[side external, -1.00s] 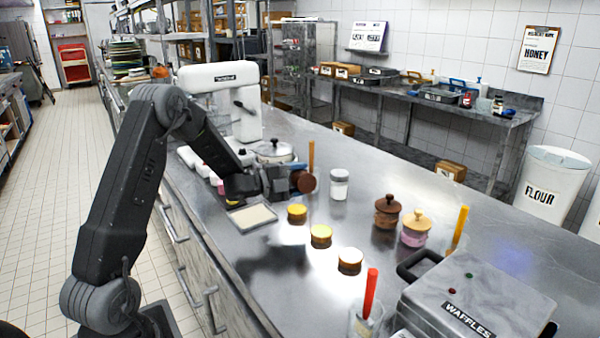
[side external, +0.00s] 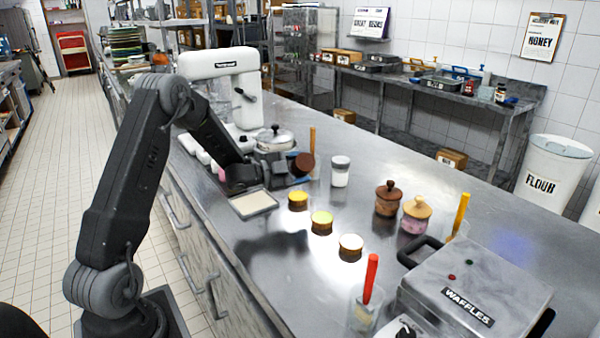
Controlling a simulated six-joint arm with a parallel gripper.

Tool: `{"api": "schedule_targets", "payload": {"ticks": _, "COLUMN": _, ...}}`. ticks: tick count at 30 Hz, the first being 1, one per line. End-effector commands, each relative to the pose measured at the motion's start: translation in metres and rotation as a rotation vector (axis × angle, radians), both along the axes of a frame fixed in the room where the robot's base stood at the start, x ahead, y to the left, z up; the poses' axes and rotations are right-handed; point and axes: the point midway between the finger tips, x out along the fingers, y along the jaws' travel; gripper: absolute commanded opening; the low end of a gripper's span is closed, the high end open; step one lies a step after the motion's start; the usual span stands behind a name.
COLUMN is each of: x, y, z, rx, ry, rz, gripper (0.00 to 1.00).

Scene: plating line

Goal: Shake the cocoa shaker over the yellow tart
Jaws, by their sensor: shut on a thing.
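My gripper (side external: 285,166) is shut on the brown cocoa shaker (side external: 303,163), whose dark round end faces the camera. It seems tipped on its side and is held above the counter, behind the row of tarts. The farthest tart (side external: 298,199) has a deep yellow top and is nearest the shaker. The middle tart (side external: 321,221) has a paler, greenish-yellow top. The nearest tart (side external: 350,245) has a cream-white top. I cannot tell whether the shaker is directly over any tart. The gripper's fingers are too small to see clearly.
A pale square-topped tray (side external: 254,204) lies left of the tarts. A lidded pot (side external: 273,137) is behind. A waffle iron (side external: 475,285) fills the front right.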

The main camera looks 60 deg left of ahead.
Motion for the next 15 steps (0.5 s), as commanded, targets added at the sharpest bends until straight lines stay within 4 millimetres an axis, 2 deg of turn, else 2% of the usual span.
{"api": "schedule_targets", "payload": {"ticks": 1, "x": 0.0, "y": 0.0, "z": 0.007, "rx": 0.001, "ry": -0.004, "rz": -0.001, "gripper": 0.34}}
{"api": "schedule_targets", "payload": {"ticks": 3, "x": 0.0, "y": 0.0, "z": 0.009, "rx": 0.0, "ry": -0.002, "rz": -0.001, "gripper": 0.34}}
{"api": "schedule_targets", "payload": {"ticks": 10, "x": 0.0, "y": 0.0, "z": -0.011, "rx": -0.001, "ry": 0.0, "rz": -0.001, "gripper": 0.34}}
{"api": "schedule_targets", "payload": {"ticks": 15, "x": 0.0, "y": 0.0, "z": 0.006, "rx": 0.002, "ry": -0.004, "rz": -0.001, "gripper": 0.34}}
